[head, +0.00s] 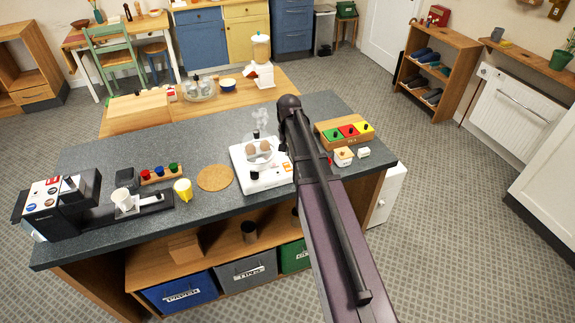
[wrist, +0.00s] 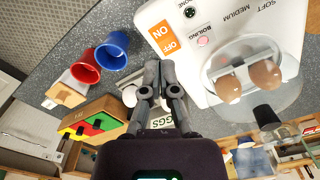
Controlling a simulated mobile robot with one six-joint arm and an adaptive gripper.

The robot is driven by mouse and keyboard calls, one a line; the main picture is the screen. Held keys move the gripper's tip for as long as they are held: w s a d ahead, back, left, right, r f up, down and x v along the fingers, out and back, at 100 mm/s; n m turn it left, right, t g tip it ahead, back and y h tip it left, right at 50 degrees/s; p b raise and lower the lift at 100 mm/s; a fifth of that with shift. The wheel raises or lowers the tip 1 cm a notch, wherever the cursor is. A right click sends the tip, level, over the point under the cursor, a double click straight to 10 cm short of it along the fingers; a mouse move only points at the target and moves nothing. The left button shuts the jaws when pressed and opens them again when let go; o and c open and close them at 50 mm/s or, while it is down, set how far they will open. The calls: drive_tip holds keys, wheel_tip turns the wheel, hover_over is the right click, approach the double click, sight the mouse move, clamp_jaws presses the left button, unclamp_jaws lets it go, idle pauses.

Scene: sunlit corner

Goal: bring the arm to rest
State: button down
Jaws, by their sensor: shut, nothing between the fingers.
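My gripper (wrist: 159,68) shows in the wrist view with its two dark fingers together and nothing between them. It is over the dark counter (head: 100,156), beside the white egg cooker (wrist: 195,75). In the head view my arm reaches up over the counter's right part and hides the fingers. The egg cooker also shows in the head view (head: 262,181), with two brown eggs (head: 258,148) in its clear bowl and steam above.
A wooden box with green, red and yellow sections (head: 345,133) stands right of my arm. A red cup (wrist: 84,69) and a blue cup (wrist: 111,52) show in the wrist view. A coffee machine (head: 60,203), yellow mug (head: 182,190) and cork mat (head: 214,178) are on the left.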

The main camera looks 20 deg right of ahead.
drive_tip(key=s+a+n, duration=0.3)
drive_tip(key=s+a, duration=0.3)
drive_tip(key=s, duration=0.3)
drive_tip(key=s+a+n, duration=0.3)
drive_tip(key=s+a, duration=0.3)
drive_tip(key=s, duration=0.3)
drive_tip(key=shift+s+a+f+b, duration=0.2)
drive_tip(key=shift+a+f+b, duration=0.15)
drive_tip(key=shift+f+b, duration=0.05)
idle(5.8)
